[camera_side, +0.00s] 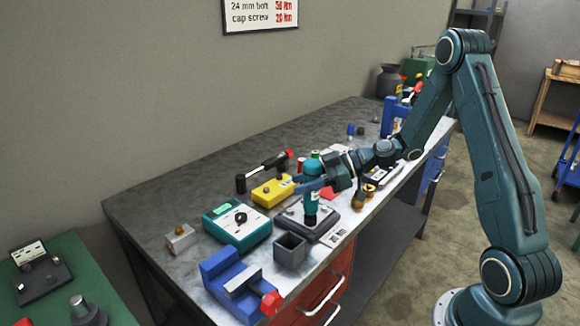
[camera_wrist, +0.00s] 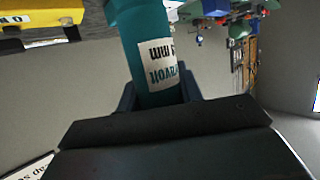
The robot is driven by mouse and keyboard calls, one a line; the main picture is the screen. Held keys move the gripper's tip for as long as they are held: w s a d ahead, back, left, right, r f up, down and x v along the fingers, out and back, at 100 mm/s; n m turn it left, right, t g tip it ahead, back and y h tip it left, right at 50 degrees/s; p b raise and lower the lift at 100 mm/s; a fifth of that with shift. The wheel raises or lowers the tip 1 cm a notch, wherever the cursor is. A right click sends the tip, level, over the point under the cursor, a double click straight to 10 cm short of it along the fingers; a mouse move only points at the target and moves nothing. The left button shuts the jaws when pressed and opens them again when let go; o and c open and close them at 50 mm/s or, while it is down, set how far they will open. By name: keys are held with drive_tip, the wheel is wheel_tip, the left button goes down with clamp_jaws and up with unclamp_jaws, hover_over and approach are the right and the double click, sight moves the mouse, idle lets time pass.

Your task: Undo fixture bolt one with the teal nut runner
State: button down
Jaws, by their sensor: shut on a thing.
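The teal nut runner (camera_side: 312,200) stands upright over a dark fixture plate (camera_side: 294,217) on the workbench. My gripper (camera_side: 318,184) is shut around its body from the right side. In the wrist view the runner (camera_wrist: 145,40) rises between the two jaws (camera_wrist: 158,95), with a white label turned upside down that reads in part "mm". The runner's lower end is at the plate, and I cannot tell whether it touches a bolt there. Fixture bolt one cannot be made out; the runner may hide it.
A grey open box (camera_side: 290,252) and a small label card (camera_side: 336,237) are close in front of the plate. A teal meter box (camera_side: 237,222), a yellow box (camera_side: 272,192) and a blue vise (camera_side: 228,282) lie to the left. A wall sign (camera_side: 259,14) hangs above.

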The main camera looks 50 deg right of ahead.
sight(308, 162)
idle(0.4)
drive_tip(key=shift+r, duration=2.5)
drive_tip(key=shift+w+d, duration=0.1)
drive_tip(key=shift+w, duration=0.05)
